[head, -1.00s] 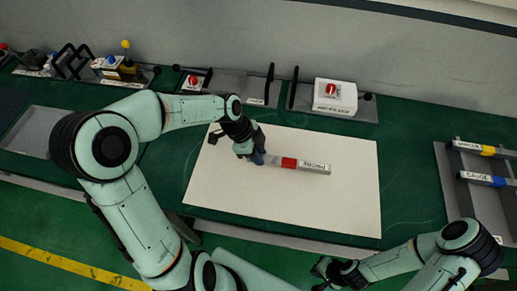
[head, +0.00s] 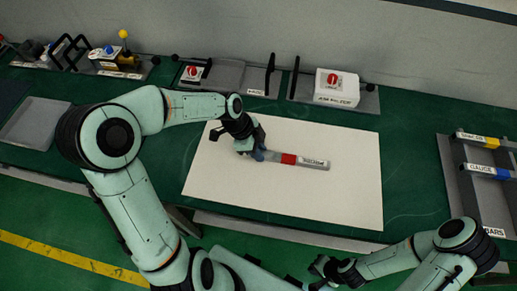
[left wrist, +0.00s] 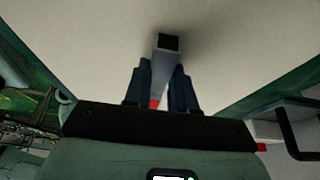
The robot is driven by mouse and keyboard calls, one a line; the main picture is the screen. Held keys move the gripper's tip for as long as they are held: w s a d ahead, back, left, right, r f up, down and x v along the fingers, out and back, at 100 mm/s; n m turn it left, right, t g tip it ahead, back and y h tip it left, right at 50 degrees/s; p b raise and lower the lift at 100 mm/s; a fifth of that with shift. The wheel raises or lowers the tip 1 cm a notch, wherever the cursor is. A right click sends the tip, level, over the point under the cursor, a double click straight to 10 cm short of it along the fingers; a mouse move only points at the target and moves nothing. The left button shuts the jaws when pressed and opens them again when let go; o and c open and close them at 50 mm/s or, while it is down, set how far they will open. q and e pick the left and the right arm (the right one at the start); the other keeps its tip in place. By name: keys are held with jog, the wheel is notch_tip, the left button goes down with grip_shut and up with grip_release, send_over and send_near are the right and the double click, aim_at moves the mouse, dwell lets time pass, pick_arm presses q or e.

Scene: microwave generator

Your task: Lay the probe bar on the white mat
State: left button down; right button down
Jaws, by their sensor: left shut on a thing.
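The probe bar (head: 309,162) is a grey bar with a red band and a white label. It lies roughly level over the middle of the white mat (head: 330,205). My left gripper (head: 258,154) is shut on its left end. In the left wrist view the bar (left wrist: 161,72) runs between the two dark fingers (left wrist: 164,88), its dark square end beyond them. I cannot tell whether the bar touches the mat or hangs just above it. My right gripper (head: 320,274) is off the table's front edge, apart from the bar; its jaw opening is unclear.
A grey rack (head: 462,193) at the right holds bars with yellow and blue bands. Boxes with red knobs (head: 337,85) and black handles stand along the back. A grey tray (head: 35,122) is at the left. The mat around the bar is clear.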

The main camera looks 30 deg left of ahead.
pick_arm(q)
jog(key=shift+f, duration=0.2)
jog(key=c, duration=0.8)
grip_release()
jog(key=shift+c, duration=0.2)
jog(key=v, duration=1.3)
jog(key=shift+r, duration=0.2)
jog(key=shift+s, duration=0.1)
